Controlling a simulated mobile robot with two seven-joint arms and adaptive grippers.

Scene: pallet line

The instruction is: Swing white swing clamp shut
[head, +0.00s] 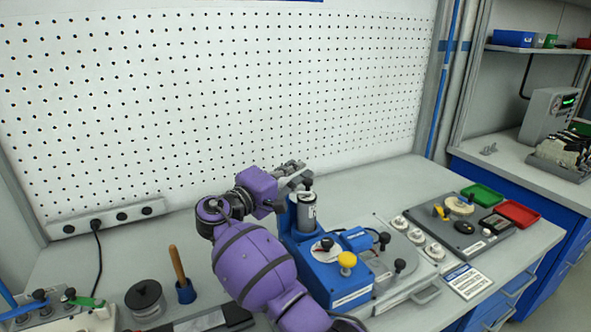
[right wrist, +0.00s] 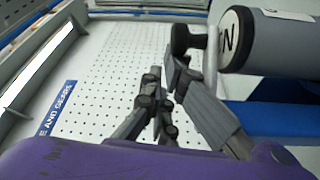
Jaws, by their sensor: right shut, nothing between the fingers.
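A blue fixture (head: 336,278) stands on the bench with an upright grey cylinder (head: 305,212) at its back. A black knob (head: 306,184) shows at the top of the cylinder. In the right wrist view the cylinder (right wrist: 270,42) is close at upper right, with a black knob (right wrist: 185,40) and a pale bar (right wrist: 212,58) beside it. This bar may be the white swing clamp; its angle is unclear. My right gripper (head: 297,169) is shut and empty, just behind and left of the cylinder's top. In the wrist view its fingers (right wrist: 164,88) are near the knob; contact is unclear.
A grey plate (head: 400,255) and a tray of parts (head: 460,228) lie to the right. A wooden-handled tool (head: 178,268) stands left. A white pegboard (head: 220,90) closes off the back.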

